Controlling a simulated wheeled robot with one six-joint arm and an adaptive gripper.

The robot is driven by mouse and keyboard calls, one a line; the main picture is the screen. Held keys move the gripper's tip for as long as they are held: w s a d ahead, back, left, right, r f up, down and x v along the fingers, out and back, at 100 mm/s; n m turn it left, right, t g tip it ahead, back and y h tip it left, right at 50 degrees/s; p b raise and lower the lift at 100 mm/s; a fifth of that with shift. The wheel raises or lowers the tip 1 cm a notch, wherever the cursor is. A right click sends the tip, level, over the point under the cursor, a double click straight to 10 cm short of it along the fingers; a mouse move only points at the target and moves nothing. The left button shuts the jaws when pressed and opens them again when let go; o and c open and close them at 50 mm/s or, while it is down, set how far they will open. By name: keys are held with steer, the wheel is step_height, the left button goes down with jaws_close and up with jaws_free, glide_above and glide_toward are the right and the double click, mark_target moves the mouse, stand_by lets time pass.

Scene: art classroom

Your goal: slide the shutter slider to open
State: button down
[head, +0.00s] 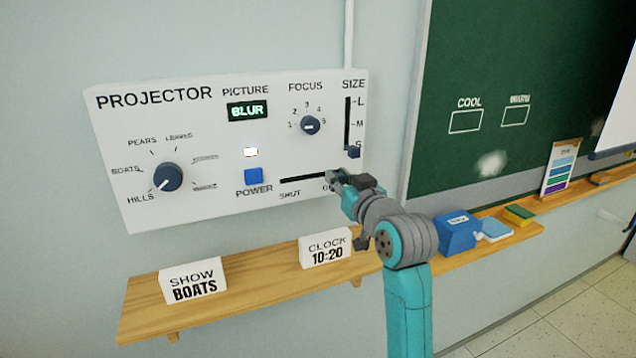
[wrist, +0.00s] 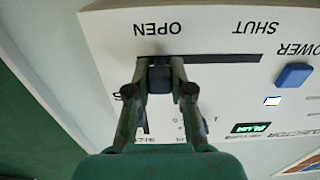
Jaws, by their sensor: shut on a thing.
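The white projector panel (head: 230,215) is on the wall in the head view. Its shutter slot (head: 300,179) runs sideways, with SHUT at the left and OPEN at the right. My gripper (head: 338,180) is at the right end of the slot and hides most of the OPEN label. In the wrist view, where the lettering is upside down, the dark shutter slider (wrist: 160,76) sits at the OPEN end of the slot (wrist: 220,57). My gripper's two fingers are shut on it, one on each side. The rest of the slot towards SHUT is empty.
The size slider (head: 353,152) is close above my gripper, at S. The power button (head: 253,176), the focus knob (head: 310,125) and the picture dial (head: 167,177) are further left. A wooden shelf (head: 250,277) below holds the CLOCK 10:20 sign (head: 326,249) and SHOW BOATS sign (head: 193,281).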

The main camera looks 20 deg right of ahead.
steer(key=shift+d, duration=0.35)
steer(key=c, duration=1)
jaws_free()
steer(key=shift+d, duration=0.15)
steer(key=s, duration=1.2)
